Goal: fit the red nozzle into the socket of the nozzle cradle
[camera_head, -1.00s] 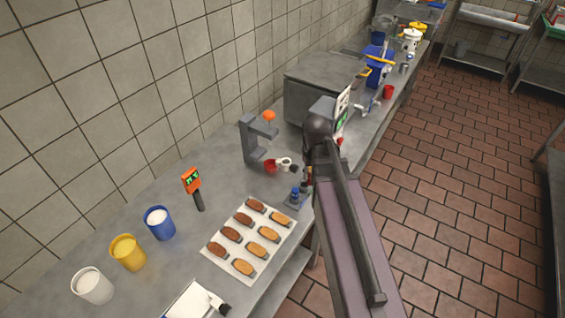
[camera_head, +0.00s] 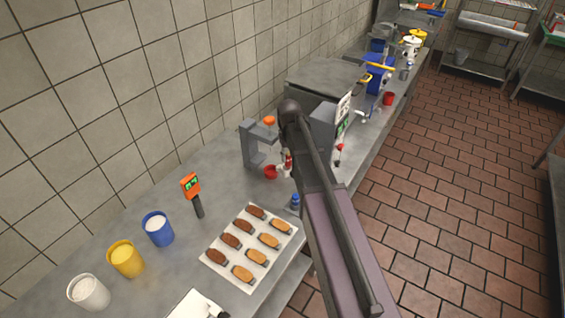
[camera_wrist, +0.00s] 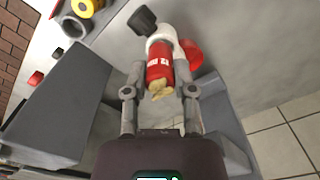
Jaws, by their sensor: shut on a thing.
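My gripper (camera_wrist: 160,82) is shut on the red nozzle (camera_wrist: 160,63), a red cylinder with white marks and a cream-coloured end, between its fingertips. In the head view the red nozzle (camera_head: 288,161) shows beside my arm, above the counter. Beyond it in the wrist view is a white round piece (camera_wrist: 163,36) with a dark knob and a red cup-like part (camera_wrist: 191,55). The red part (camera_head: 270,172) also shows in the head view. I cannot tell whether this white piece is the nozzle cradle, nor whether the nozzle touches it; its socket is hidden.
A grey C-shaped stand (camera_head: 249,145) with an orange top stands close to the left. A grey machine (camera_head: 323,128) stands behind my arm. A small blue-topped item (camera_head: 295,201) and a tray of pastries (camera_head: 240,279) lie in front. Three tubs stand further left.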

